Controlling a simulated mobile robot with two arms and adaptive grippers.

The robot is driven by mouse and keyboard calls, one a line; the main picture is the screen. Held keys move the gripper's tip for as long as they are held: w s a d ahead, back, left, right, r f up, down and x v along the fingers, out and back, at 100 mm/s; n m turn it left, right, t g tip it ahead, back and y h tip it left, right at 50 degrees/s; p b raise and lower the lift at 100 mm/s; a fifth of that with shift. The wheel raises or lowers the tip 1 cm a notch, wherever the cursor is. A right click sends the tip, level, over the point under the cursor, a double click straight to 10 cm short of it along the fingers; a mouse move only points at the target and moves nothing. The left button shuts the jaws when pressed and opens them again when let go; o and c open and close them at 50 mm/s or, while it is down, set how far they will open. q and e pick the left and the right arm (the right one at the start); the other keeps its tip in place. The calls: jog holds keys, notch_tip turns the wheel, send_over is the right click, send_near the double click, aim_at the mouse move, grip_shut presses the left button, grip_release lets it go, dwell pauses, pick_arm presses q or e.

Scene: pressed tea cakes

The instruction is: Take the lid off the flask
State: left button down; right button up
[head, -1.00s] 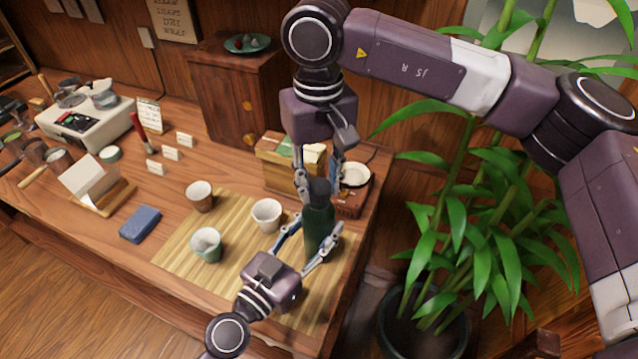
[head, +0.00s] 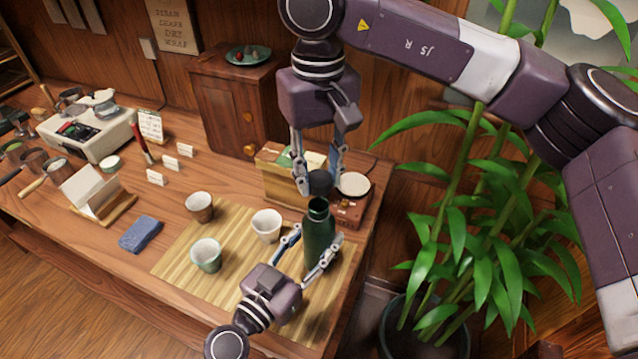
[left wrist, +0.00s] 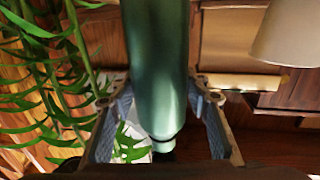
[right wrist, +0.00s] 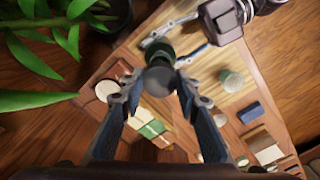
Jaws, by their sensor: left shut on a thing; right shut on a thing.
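The dark green flask (head: 319,246) stands upright at the right end of the bamboo mat. It also shows in the left wrist view (left wrist: 157,70). Its open mouth shows at the top of its neck. My left gripper (head: 317,235) is shut around the flask's body from the front. The dark round lid (head: 320,182) is apart from the flask, just above its mouth. My right gripper (head: 319,189) points down and is shut on the lid. The lid shows between its fingertips in the right wrist view (right wrist: 160,80).
A white cup (head: 267,226) stands close left of the flask, with a green cup (head: 206,255) and a brown cup (head: 199,207) farther left on the mat (head: 185,265). Behind are a wooden box (head: 280,182) and a small cabinet (head: 232,110). A plant (head: 450,230) stands right of the table.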

pick_arm(q)
jog(key=c, duration=1)
grip_release()
jog(key=shift+s, duration=0.1)
jog(key=shift+v, duration=5.95)
